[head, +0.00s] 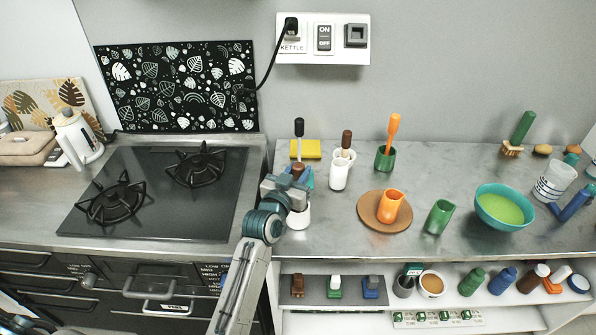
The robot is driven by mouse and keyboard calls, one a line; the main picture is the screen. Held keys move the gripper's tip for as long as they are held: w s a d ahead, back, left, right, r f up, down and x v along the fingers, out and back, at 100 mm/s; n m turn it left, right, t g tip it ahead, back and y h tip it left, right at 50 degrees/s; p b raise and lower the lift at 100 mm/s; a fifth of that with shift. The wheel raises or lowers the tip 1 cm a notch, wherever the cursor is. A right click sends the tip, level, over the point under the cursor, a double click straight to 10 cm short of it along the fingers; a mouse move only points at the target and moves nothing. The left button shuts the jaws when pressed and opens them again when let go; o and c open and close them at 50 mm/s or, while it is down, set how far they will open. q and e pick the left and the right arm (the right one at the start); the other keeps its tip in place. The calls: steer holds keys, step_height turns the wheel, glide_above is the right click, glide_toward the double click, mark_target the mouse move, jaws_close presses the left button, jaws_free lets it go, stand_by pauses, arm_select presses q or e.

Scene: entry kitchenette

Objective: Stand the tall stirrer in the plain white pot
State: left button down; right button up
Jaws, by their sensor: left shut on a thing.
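My left gripper (297,186) is over the left end of the right-hand counter, shut on a brown-topped tool (298,169). Its jaws hide most of the tool, so I cannot tell its full length. A small white pot (298,218) stands just below the gripper, partly covered by it. I cannot tell whether the tool's lower end is inside that pot. A black-handled tool (299,127) stands upright behind the gripper, by a blue pot (307,179). A taller white pot (339,176) to the right holds a brown-handled tool (346,140). My right gripper is out of view.
A green pot with an orange tool (393,127), an orange cup (390,206) on a round board, a green cup (439,217) and a teal bowl (505,208) stand to the right. A yellow block (306,149) lies behind. The dark hob (150,195) is left.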

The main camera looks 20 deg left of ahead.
arm_select(q)
steer(key=shift+f, duration=0.1)
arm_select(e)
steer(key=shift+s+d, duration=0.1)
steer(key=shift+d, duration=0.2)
arm_select(q)
steer(key=shift+f, duration=0.1)
steer(key=c, duration=1.1)
jaws_free()
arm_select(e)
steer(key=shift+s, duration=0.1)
arm_select(q)
steer(key=s+a+b, duration=0.1)
steer(key=s+b, duration=0.2)
steer(key=s, duration=0.9)
steer(key=shift+a+b, duration=0.15)
steer(key=shift+b, duration=0.15)
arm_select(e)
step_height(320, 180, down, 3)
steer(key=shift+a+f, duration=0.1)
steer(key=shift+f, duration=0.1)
